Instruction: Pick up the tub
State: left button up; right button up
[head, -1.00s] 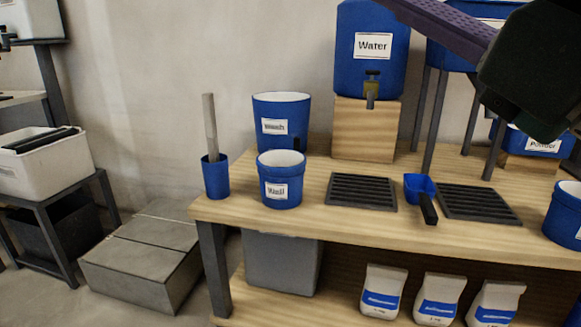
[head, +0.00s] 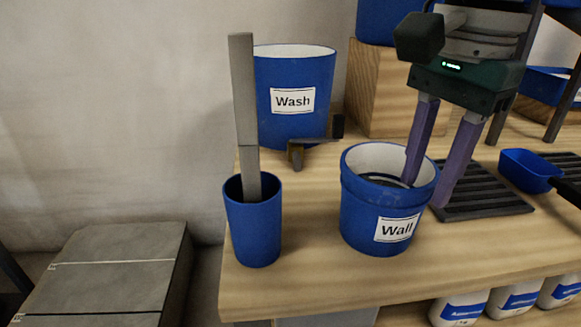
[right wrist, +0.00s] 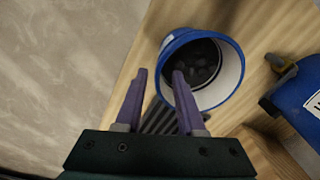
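The tub is a blue round tub labelled "Wall" (head: 362,222) with a white inside, upright near the table's front left edge. Grey-black contents show low in it. My right gripper (head: 423,194) points down at its right side, fingers apart. One finger reaches inside the rim and the other is outside, so the tub wall lies between them. In the right wrist view the tub (right wrist: 232,78) is in front of the gripper (right wrist: 160,74), with the right finger over its opening. I cannot tell whether either finger touches the wall. My left gripper is not in view.
A blue cup (head: 253,225) holding a tall grey bar (head: 243,90) is to the left. A black slatted rack (head: 485,205) and a blue scoop (head: 527,170) lie to the right.

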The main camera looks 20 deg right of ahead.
aim_at(401, 237)
jog(key=f+b, duration=0.1)
jog(key=f, duration=0.2)
jog(key=f+b, duration=0.1)
jog(key=f, duration=0.3)
jog(key=shift+w+a+f+b, duration=0.1)
jog(key=shift+w+b, duration=0.1)
jog(key=shift+b, duration=0.1)
grip_shut()
dwell(0.4)
jog(key=shift+w+r, duration=0.1)
jog(key=shift+r, duration=0.1)
dwell(0.4)
